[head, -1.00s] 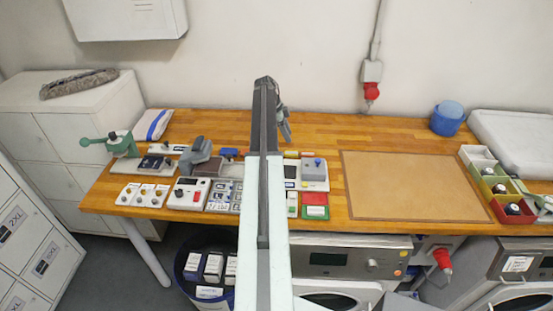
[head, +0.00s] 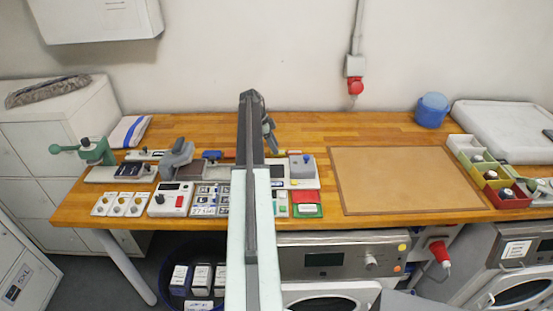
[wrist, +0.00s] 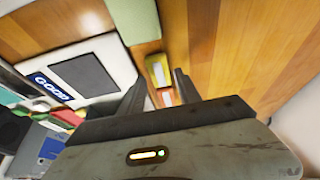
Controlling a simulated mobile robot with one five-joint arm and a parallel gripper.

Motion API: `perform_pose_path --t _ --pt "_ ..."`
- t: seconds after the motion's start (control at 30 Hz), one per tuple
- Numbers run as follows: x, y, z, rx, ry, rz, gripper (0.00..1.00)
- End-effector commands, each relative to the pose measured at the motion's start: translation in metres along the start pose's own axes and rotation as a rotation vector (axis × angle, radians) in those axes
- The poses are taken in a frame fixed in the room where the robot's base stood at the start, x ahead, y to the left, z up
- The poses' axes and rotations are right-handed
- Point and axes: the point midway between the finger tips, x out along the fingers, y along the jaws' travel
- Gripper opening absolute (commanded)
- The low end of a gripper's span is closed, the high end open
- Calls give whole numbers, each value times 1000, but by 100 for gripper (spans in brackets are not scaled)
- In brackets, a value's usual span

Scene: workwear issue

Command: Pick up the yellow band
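A small yellow band (wrist: 159,71) with a pale label lies on the wooden bench in the wrist view, just beyond my gripper (wrist: 160,92). The two dark fingers are apart, with nothing held between them. An orange-red piece with a pale label (wrist: 166,97) lies nearer, in line with the gap between the fingers. In the head view my gripper (head: 270,138) hangs over the back of the bench, and I cannot clearly make out the yellow band there.
A green pad (wrist: 135,18) and a white device with a dark screen (wrist: 85,72) lie left of the band. Bare wood is on its right. On the bench (head: 330,125), a brown mat (head: 400,180) and colored bins (head: 490,185) stand right; tools and trays crowd the left.

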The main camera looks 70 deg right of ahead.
Motion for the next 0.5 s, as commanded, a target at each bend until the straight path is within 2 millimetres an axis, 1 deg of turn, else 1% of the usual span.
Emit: perform_pose_path --t 0.03,0.1,0.33,0.37,0.4,0.47,0.5 --pt "18 0 4 0 0 0 40" --pt "26 0 3 -1 0 0 40" --pt "23 0 1 -2 0 0 40" --pt "23 0 1 -2 0 0 34" --pt "23 0 1 -2 0 0 23" --pt "23 0 1 -2 0 0 7" --pt "23 0 2 -2 0 0 0"
